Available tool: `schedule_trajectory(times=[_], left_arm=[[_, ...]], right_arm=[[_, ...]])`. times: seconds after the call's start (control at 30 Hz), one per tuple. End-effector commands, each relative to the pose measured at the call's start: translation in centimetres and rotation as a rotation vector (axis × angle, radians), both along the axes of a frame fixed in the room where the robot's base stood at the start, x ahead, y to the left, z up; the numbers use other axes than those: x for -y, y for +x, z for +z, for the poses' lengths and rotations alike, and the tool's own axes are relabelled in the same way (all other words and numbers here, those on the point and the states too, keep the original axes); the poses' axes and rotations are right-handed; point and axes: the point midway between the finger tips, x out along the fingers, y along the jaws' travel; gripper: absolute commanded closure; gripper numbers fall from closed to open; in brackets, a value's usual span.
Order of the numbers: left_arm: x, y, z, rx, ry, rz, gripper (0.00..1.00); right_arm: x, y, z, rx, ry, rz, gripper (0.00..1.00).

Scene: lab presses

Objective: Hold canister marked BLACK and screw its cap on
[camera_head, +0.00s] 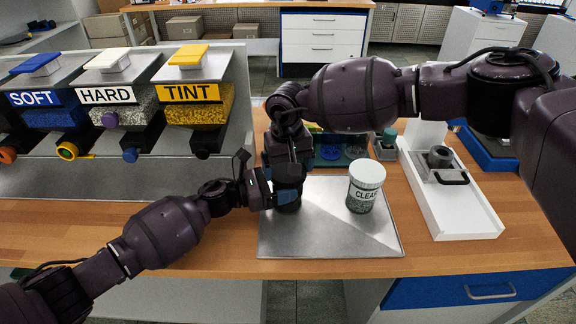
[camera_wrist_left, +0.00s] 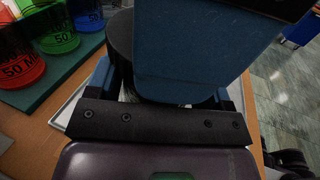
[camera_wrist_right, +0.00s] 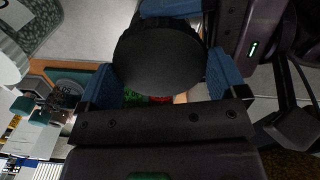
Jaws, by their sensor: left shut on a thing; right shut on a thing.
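The dark canister (camera_head: 288,208) stands at the left side of the metal tray. Its marking is hidden. My left gripper (camera_head: 284,193) comes in from the left and is shut on the canister's body. My right gripper (camera_head: 287,160) reaches down from above and is shut on the black cap, which shows as a round dark disc in the right wrist view (camera_wrist_right: 160,55). The cap is at the canister's top; whether it is seated cannot be told. In the left wrist view a blue finger covers much of the dark cylinder (camera_wrist_left: 120,38).
A canister marked CLEAR (camera_head: 362,195) with a white lid stands close by on the metal tray (camera_head: 330,243). Hoppers marked SOFT, HARD and TINT (camera_head: 200,100) stand at the left. Red, green and blue cups (camera_wrist_left: 52,32) are behind. A white press base (camera_head: 455,215) is at the right.

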Motion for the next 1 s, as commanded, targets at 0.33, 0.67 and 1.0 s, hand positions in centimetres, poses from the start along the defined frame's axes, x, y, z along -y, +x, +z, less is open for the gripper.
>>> schedule_trajectory(times=[0.33,0.67,1.0], left_arm=[[-0.03,0.01,0.0,0.0,0.0,0.001,0.92],[-0.03,0.02,0.0,0.0,0.0,0.001,0.92],[-0.04,0.03,-0.01,0.0,0.0,0.001,0.92]], right_arm=[[0.0,-0.01,-0.05,0.0,0.001,-0.487,0.38],[-0.02,0.0,-0.06,-0.001,0.0,-0.963,0.38],[-0.03,0.01,-0.09,0.001,-0.001,-1.455,0.38]])
